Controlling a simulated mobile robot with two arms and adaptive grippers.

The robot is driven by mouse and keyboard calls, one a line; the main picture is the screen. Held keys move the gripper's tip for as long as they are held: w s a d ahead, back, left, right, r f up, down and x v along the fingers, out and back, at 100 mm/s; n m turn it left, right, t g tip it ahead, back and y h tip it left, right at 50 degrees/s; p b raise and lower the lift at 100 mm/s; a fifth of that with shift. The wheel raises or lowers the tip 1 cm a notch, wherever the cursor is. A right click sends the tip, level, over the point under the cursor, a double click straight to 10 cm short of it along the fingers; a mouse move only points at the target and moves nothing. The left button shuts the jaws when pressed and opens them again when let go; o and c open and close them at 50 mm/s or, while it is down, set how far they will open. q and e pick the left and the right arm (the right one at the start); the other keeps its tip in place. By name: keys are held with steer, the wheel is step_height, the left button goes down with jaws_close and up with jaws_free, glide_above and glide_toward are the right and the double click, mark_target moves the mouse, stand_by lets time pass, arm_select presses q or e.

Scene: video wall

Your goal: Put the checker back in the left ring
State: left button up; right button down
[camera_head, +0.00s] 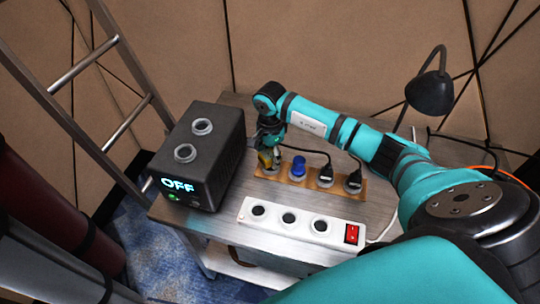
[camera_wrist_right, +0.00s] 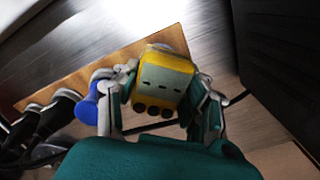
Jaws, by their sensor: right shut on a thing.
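The checker is a yellow block with dark slots and a grey part; it shows in the head view (camera_head: 265,159) at the left end of a wooden strip (camera_head: 311,180). My right gripper (camera_head: 268,148) is shut on the checker from above. In the wrist view my fingers (camera_wrist_right: 158,92) flank the checker (camera_wrist_right: 165,72), which stands over the strip's end (camera_wrist_right: 100,64). The ring at that end is mostly hidden, and I cannot tell whether the checker sits in it. My left gripper is in neither view.
A blue piece (camera_head: 298,167) stands close right of the checker, then two black plugs (camera_head: 326,176) with cables. A black box (camera_head: 205,155) reading OFF, with two rings on top, stands left. A white power strip (camera_head: 300,224) with a red switch lies in front.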

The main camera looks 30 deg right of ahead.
steer(key=shift+f+b, duration=0.8)
steer(key=shift+f, duration=0.1)
stand_by(0.3)
steer(key=shift+c, duration=1.1)
jaws_free()
steer(key=shift+r, duration=0.15)
steer(key=shift+r+p, duration=1.7)
steer(key=shift+r, duration=1.25)
steer(key=shift+f, duration=0.1)
